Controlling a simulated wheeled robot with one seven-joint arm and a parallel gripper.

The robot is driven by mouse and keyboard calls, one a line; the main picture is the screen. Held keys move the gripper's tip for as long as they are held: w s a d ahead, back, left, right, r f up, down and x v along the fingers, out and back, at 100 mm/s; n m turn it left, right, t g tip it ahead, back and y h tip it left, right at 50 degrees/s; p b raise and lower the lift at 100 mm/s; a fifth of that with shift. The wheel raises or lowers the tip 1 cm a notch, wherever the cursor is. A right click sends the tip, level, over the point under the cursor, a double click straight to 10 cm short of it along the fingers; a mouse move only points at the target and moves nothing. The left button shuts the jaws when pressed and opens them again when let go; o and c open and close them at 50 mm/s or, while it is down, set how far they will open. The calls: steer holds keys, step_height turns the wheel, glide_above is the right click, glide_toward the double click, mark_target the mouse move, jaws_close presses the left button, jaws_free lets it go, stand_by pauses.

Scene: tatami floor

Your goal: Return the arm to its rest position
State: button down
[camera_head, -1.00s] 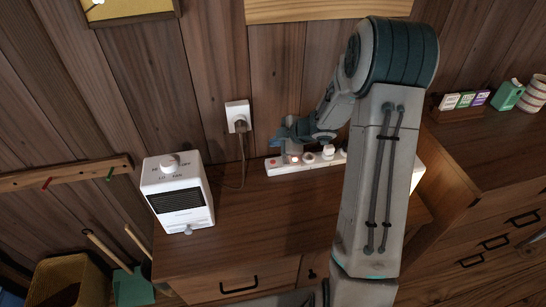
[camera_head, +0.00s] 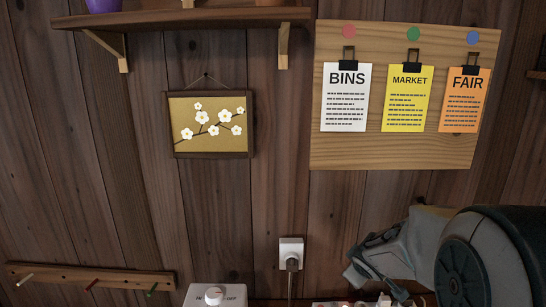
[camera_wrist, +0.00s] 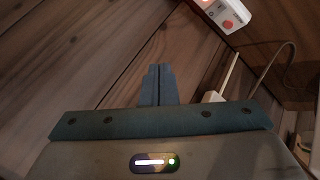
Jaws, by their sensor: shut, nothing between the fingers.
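My gripper (camera_wrist: 157,85) shows in the wrist view with its two dark fingers together and nothing between them. My arm (camera_head: 430,250) fills the lower right of the head view, its elbow cut off by the right edge. In the wrist view a white power strip (camera_wrist: 222,14) with a red switch lies beyond the fingertips at the top, apart from them. In the head view only a sliver of the strip shows along the bottom edge, partly behind my arm.
A wall outlet (camera_head: 291,250) with a plug and cord is left of my arm. A white heater (camera_head: 236,299) with a knob is cut off at the bottom. A pegged rail (camera_head: 65,277), blossom picture (camera_head: 212,150), notice board (camera_head: 340,151) and shelf (camera_head: 200,18) are on the plank wall.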

steer(key=s+a+r+m+g+y, duration=0.1)
steer(key=s+a+m+g, duration=0.1)
steer(key=s, duration=0.9)
steer(key=s+a+r+m+g, duration=0.2)
steer(key=s+a+m, duration=0.3)
steer(key=s, duration=0.7)
steer(key=shift+s+m+g+y, duration=0.3)
steer(key=shift+m+g+y, duration=0.1)
steer(key=shift+m+g, duration=0.3)
